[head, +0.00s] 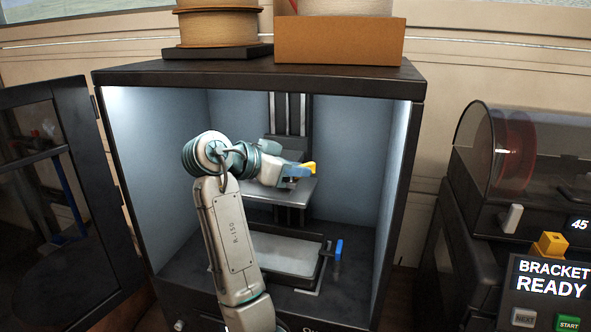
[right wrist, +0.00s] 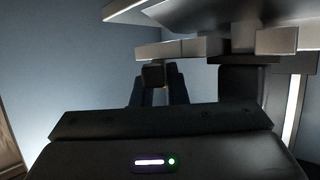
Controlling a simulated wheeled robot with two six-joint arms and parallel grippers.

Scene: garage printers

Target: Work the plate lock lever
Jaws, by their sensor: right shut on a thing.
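A lever with a yellow end (head: 308,168) is at the front right of the raised grey build plate (head: 289,203) inside the open printer cabinet. My right gripper (head: 291,181) is at this lever and shut on it; the arm hides part of the contact. In the right wrist view my dark fingers (right wrist: 155,88) close around a small dark block (right wrist: 153,75), under the pale edge of the plate (right wrist: 200,48). The exact grip is too dark to make out. My left gripper is not in view.
Below the plate, a tray (head: 283,252) with a blue-handled lever (head: 338,250) sits on the cabinet floor. The cabinet's side walls (head: 378,150) bound the space. The glazed door (head: 60,190) stands open at left. A second printer (head: 500,190) stands at right.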

